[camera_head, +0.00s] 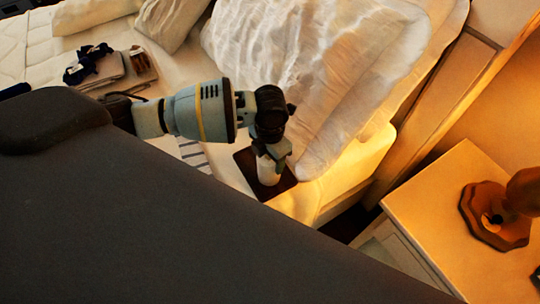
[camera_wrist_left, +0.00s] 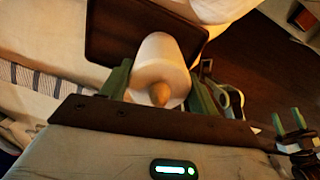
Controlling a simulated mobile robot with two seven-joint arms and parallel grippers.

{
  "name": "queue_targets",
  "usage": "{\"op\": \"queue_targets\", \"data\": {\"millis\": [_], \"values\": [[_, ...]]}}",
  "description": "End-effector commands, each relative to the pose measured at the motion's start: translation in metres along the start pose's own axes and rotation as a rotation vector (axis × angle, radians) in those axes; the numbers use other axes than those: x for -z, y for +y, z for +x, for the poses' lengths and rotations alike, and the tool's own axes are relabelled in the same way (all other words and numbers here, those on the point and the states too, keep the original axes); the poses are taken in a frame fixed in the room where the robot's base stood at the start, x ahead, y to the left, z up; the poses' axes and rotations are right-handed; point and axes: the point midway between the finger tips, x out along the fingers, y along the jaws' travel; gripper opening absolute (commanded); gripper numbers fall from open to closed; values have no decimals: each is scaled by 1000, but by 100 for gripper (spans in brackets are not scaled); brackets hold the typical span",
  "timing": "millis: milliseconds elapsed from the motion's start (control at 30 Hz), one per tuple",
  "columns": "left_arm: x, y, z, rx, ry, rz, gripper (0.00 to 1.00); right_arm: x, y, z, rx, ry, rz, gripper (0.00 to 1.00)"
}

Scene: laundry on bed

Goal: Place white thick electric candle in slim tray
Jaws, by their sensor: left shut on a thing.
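My left gripper (camera_head: 270,150) reaches down and is shut on the white thick candle (camera_head: 268,171). In the left wrist view the candle (camera_wrist_left: 160,62) stands between the two green fingers, with its tan tip toward the camera. The slim tray (camera_head: 246,167) is a dark brown flat piece at the bed's edge, partly hidden by the gripper. The tray also shows behind the candle in the left wrist view (camera_wrist_left: 118,30). The candle's base is over the tray; I cannot tell if it touches. My right gripper (camera_wrist_left: 288,120) shows small at the right of the left wrist view, its fingers apart and empty.
A large white pillow (camera_head: 315,65) lies just behind the tray. A nightstand (camera_head: 440,205) with a wooden lamp base (camera_head: 495,215) stands at the right, past a dark gap. Folded cloths (camera_head: 110,70) and dark small items lie on the bed at the left.

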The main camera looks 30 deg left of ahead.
Motion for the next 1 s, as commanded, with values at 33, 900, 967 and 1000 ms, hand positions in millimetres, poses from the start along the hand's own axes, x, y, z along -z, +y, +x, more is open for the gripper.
{"op": "queue_targets", "data": {"millis": [33, 900, 967, 1000], "values": [[0, 0, -1, 0, -1, 0, 34, 0, 0, 0, 0, 1, 0, 56], [-1, 0, -15, 1, -4, 0, 82, 4, 0, -1, -1, 7, -1, 56], [-1, 0, -26, -1, -5, 0, 82, 6, 0, -1, -1, 10, -1, 56], [-2, 0, -34, 0, -7, 1, 82, 7, 0, -2, -1, 12, -1, 56]]}}
